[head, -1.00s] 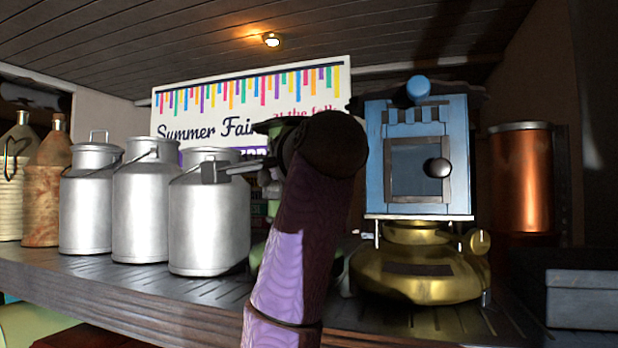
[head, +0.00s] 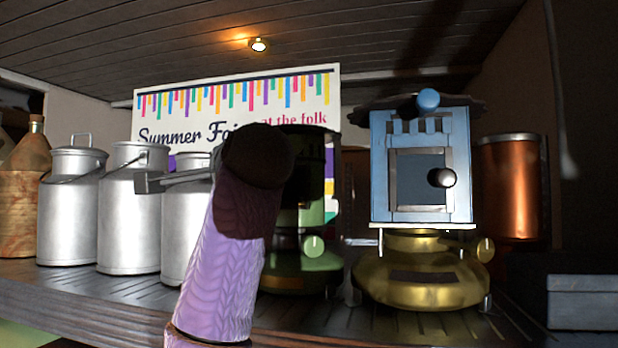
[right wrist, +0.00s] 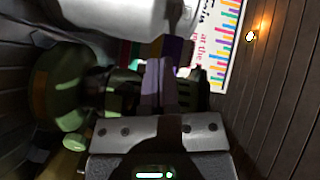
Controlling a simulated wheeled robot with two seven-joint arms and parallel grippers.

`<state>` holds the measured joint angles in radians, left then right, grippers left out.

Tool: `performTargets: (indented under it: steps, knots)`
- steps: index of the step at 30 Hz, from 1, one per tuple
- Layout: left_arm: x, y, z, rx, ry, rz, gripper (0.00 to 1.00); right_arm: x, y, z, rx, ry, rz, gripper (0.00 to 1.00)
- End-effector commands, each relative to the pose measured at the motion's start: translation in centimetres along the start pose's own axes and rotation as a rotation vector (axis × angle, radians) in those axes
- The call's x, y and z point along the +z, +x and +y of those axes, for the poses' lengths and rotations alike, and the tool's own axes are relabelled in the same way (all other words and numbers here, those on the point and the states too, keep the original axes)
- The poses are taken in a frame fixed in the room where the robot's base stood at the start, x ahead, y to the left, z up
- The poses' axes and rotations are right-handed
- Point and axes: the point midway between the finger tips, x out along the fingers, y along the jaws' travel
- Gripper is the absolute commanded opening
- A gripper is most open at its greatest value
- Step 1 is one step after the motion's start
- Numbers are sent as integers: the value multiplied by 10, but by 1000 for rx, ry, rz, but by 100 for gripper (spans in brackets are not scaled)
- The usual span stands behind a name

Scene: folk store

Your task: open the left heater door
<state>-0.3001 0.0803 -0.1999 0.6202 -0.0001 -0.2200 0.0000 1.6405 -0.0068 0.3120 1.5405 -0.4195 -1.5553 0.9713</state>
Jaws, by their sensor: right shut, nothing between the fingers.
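The left heater is green, with a round base (head: 290,272), a pale green knob (head: 313,246) and a dark upper body (head: 315,160). My right arm covers its left part in the head view, so its door cannot be made out. In the right wrist view the picture is turned sideways, and the heater's green base (right wrist: 60,92) lies at the left with its dark body beside it. My right gripper (right wrist: 161,75) is shut and empty in front of that body; whether it touches cannot be told. My left gripper is not in view.
A blue heater (head: 380,165) on a brass base (head: 420,285) stands to the right. Several metal milk cans (head: 130,215) stand to the left on the dark shelf (head: 100,290). A copper cylinder (head: 512,185) and a grey box (head: 582,302) are at the far right. A banner (head: 200,110) hangs behind.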

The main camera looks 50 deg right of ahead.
Motion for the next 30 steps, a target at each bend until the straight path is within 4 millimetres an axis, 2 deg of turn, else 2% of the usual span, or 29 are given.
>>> performTargets:
  steps: [12, 30]
  knots:
    - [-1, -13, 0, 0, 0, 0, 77, 6, 12, -3, 34, 6, 105, 0]
    - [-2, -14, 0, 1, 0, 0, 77, 7, 14, -3, 41, 10, 131, 0]
